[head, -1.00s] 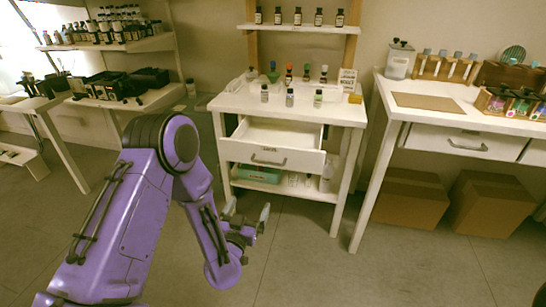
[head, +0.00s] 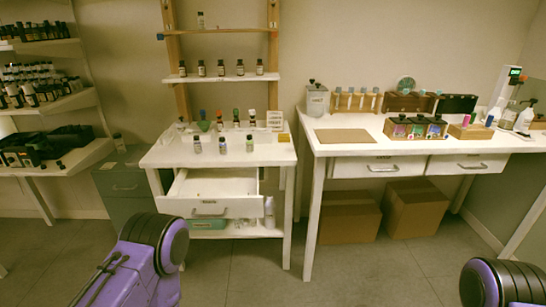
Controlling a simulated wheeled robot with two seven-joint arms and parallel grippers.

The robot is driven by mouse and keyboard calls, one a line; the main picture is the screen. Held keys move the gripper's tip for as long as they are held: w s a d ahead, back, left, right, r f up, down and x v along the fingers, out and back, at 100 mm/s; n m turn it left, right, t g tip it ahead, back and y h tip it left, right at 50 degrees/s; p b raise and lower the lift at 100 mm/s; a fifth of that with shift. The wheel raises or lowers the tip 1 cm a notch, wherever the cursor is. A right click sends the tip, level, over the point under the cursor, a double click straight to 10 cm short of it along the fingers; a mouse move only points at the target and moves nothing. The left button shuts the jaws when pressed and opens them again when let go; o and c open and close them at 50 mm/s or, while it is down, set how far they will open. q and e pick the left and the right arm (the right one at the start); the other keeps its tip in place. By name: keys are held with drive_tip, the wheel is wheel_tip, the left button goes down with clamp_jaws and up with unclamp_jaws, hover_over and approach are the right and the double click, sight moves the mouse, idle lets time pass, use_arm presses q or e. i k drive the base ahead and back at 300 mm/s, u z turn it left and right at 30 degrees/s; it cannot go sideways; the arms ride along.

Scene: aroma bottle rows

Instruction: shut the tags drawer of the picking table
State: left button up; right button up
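The picking table (head: 164,157) is the white table at centre left in the head view. Its tags drawer (head: 206,207) is pulled well out, and the inside shows from above. The drawer has a grey bar handle and a small label on its front. My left arm shows in purple at the lower left, in front of the drawer's lower left side, but its gripper is outside the frame. My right arm shows only as a purple and black joint at the lower right corner, and its gripper is outside the frame too.
Several small bottles (head: 222,145) stand on the picking table top. A second white table (head: 359,149) with two shut drawers stands to the right, with cardboard boxes (head: 413,208) beneath. The floor (head: 300,287) in front is clear.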

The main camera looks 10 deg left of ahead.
sight(216, 187)
drive_tip(key=u, duration=0.7)
drive_tip(key=i, duration=0.35)
drive_tip(key=z, duration=0.7)
